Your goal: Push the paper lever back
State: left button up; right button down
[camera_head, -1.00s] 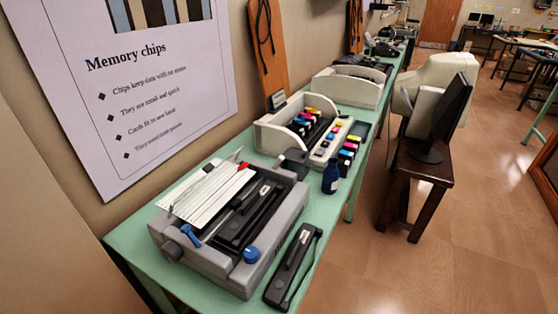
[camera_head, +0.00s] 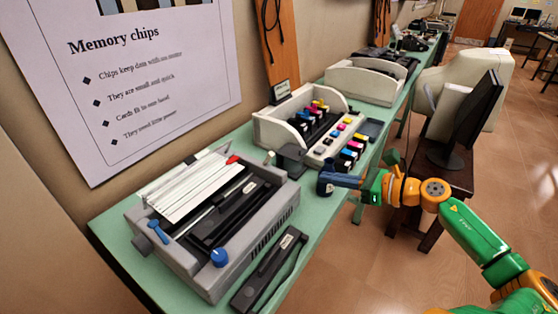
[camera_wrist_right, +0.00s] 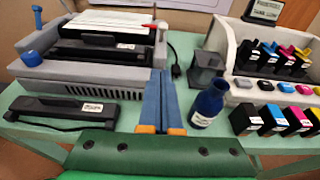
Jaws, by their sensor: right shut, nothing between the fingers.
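The grey dot-matrix printer (camera_head: 190,265) stands at the near end of the green table with white paper in it. A blue lever (camera_head: 160,231) stands at its left, and a small red-tipped lever (camera_head: 233,159) is at the far right end of the paper. I cannot tell which is the paper lever. In the right wrist view the blue lever (camera_wrist_right: 37,17) is at the far left and the red tip (camera_wrist_right: 149,25) at the printer's right end. My right gripper (camera_head: 330,182) is shut and empty, right of the printer and apart from it; its fingers (camera_wrist_right: 162,82) point toward the table. My left gripper is out of view.
A dark blue bottle (camera_wrist_right: 207,104) stands close right of my right fingers. A dark grey block (camera_wrist_right: 206,68) is behind it. A cartridge printer (camera_head: 265,130) stands farther along. A black bar-shaped part (camera_head: 268,270) lies before the printer. A monitor (camera_head: 478,118) is at the right.

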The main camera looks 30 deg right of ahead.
jog(key=shift+a, duration=0.1)
jog(key=b, duration=0.3)
send_near(270, 159)
notch_tip(270, 159, down, 4)
jog(key=shift+w+r+p, duration=0.1)
jog(key=shift+w+p, duration=0.3)
jog(key=shift+w, duration=0.75)
jog(key=w+r+p, duration=0.1)
jog(key=w+a+p, duration=0.1)
jog(key=shift+w+r, duration=0.35)
jog(key=shift+r, duration=0.05)
jog(key=shift+w+a+f+p, duration=0.1)
jog(key=shift+w+a+p, duration=0.1)
jog(key=shift+w+p, duration=0.1)
